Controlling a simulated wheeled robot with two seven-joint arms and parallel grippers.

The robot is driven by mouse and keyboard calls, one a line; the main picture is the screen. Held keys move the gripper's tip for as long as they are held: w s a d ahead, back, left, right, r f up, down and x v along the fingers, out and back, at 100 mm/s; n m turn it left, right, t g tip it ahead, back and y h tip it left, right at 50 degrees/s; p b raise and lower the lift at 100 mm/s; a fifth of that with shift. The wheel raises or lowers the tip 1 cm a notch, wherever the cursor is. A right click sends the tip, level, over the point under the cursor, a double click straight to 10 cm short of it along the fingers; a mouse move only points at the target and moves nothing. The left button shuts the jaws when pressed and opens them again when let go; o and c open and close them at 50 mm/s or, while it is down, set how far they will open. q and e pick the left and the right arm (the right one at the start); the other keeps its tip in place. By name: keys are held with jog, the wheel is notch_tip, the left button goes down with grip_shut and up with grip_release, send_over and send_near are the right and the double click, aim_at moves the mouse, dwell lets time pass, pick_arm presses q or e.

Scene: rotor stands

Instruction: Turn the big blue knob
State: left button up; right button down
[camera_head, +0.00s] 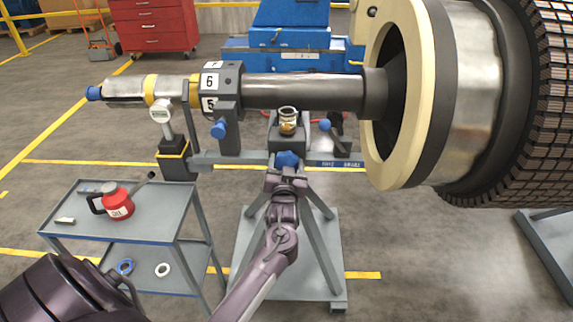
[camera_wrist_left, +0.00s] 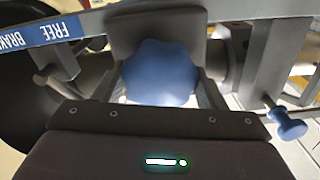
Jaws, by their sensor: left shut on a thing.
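The big blue knob (camera_head: 288,158) sits low on the front of the stand, below a small glass cup. In the left wrist view the lobed knob (camera_wrist_left: 160,72) lies between the two fingers. My left gripper (camera_head: 288,171) reaches up to the knob from below and is shut on it; the gripper hides the knob's lower part in the head view. My right gripper is not in view.
Smaller blue knobs (camera_head: 219,129) (camera_head: 325,125) stand either side. A large rotor (camera_head: 400,90) on a shaft overhangs at right. A grey cart (camera_head: 150,215) with a red oil can (camera_head: 117,203) stands at left. A labelled rail (camera_head: 335,163) runs beside the knob.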

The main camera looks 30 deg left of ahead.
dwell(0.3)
pick_arm(q)
jog(key=o, duration=1)
jog(key=v, duration=0.7)
jog(key=shift+s+d+b, duration=0.25)
jog(key=shift+s+b, duration=0.05)
jog(key=shift+b, duration=0.1)
jog(key=shift+f, duration=0.1)
